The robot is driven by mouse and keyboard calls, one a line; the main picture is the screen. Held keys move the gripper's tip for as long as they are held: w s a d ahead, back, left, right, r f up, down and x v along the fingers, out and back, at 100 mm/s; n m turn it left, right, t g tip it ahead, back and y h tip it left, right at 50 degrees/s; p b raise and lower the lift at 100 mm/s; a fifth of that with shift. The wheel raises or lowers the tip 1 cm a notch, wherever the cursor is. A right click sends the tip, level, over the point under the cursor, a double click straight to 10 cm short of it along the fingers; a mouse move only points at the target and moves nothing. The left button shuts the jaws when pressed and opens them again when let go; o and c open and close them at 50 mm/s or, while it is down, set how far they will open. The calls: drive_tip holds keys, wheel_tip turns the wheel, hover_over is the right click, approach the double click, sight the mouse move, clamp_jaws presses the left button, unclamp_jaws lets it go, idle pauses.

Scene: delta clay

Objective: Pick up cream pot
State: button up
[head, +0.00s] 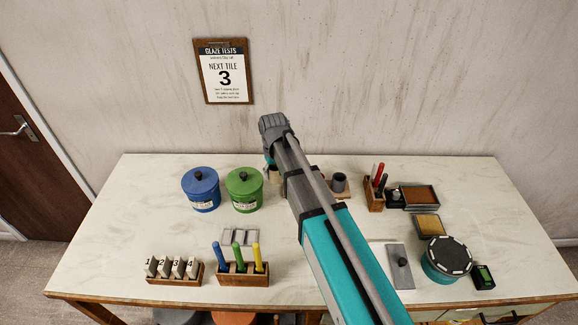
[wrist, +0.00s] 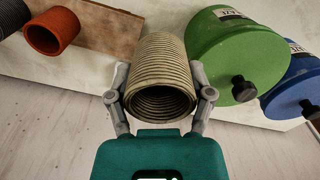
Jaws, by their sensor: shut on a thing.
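The cream pot (wrist: 162,55) is a ribbed, beige, open-mouthed cylinder in the middle of the wrist view. My gripper (wrist: 160,80) is shut on it, with one grey finger on each side of its wall. In the head view only a small cream part of the pot (head: 276,176) shows beside my arm, right of the green canister. My arm hides most of the pot and the fingers there. I cannot tell whether its base touches the table.
A green canister (head: 244,191) stands close to the pot, with a blue canister (head: 201,190) left of it. The worktop (head: 140,220) is clear at left.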

drive_tip(key=shift+s+a+r+p, duration=0.3)
drive_tip(key=shift+s+a+r, duration=0.1)
drive_tip(key=shift+s+a, duration=0.25)
drive_tip(key=shift+s+a+r+p, duration=0.3)
drive_tip(key=shift+s+a+r, duration=0.15)
drive_tip(key=shift+a, duration=0.35)
drive_tip(key=shift+s+a+r+p, duration=0.35)
drive_tip(key=shift+s+a, duration=0.25)
drive_tip(key=shift+a, duration=0.1)
drive_tip(key=shift+f+b, duration=0.7)
drive_tip(key=shift+s, duration=0.1)
